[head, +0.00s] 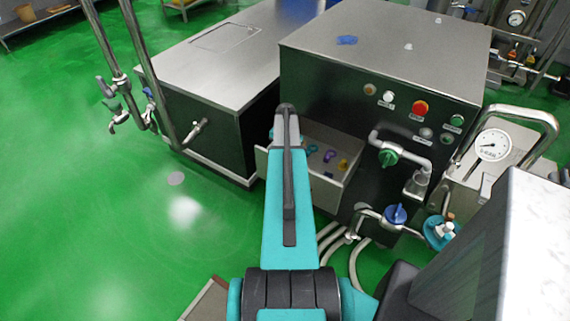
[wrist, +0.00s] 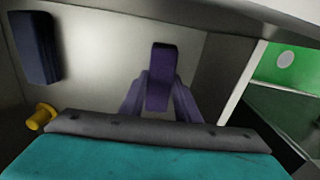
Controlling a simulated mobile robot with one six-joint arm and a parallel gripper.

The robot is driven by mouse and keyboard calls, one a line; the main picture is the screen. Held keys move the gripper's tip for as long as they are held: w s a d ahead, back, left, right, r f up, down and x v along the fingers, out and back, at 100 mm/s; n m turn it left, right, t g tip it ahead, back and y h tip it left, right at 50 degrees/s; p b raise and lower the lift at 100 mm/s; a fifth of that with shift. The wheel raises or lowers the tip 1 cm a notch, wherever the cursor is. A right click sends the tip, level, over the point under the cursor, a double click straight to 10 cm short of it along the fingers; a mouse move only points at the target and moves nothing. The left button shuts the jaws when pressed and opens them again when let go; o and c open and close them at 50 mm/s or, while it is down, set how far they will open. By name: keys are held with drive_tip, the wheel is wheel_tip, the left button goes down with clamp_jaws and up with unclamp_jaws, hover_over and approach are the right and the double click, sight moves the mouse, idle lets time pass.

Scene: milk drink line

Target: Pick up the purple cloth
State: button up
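A purple thing (wrist: 160,78), with a dark upright middle and two legs spreading below it, stands out in the wrist view against a pale inner wall; I cannot tell that it is a cloth. A small purple thing (head: 329,156) lies in the open drawer in the head view. My gripper's teal and dark grey body (wrist: 160,140) fills the bottom of the wrist view, just in front of the purple thing. I cannot make out its fingertips or whether they touch anything.
In the wrist view a dark blue block (wrist: 35,47) is at left. A blue cloth-like patch (head: 347,40) lies on the steel cabinet (head: 420,45). Pipes and valves crowd the right.

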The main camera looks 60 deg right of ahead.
drive_tip(key=shift+c, duration=1.1)
drive_tip(key=shift+r, duration=0.1)
wheel_tip(320, 180, up, 10)
drive_tip(key=b, duration=0.2)
